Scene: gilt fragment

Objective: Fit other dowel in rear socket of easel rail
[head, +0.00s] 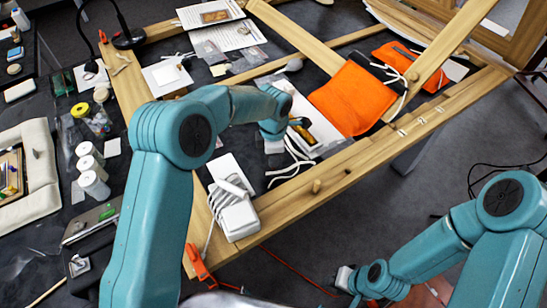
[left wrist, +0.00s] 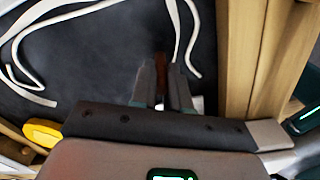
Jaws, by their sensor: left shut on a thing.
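The easel rail (head: 375,152) is the light wooden beam running diagonally across the front of the frame. A short wooden dowel (head: 316,186) stands up from it, and a small dark hole (head: 347,170) shows to its right. My left gripper (head: 275,150) is behind the rail, pointing down, its fingers mostly hidden. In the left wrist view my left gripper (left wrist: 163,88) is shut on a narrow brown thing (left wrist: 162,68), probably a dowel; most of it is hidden. The rail's wood (left wrist: 265,60) lies to its right. My right gripper (head: 345,279) is low at the right, its fingers unclear.
A white box with cable (head: 240,215) sits at the rail's left end. An orange pouch (head: 350,98) with white cords lies behind the rail. White cords (left wrist: 180,35) run near my left fingers. Bottles (head: 92,170) stand at the left. Dark floor lies open in front.

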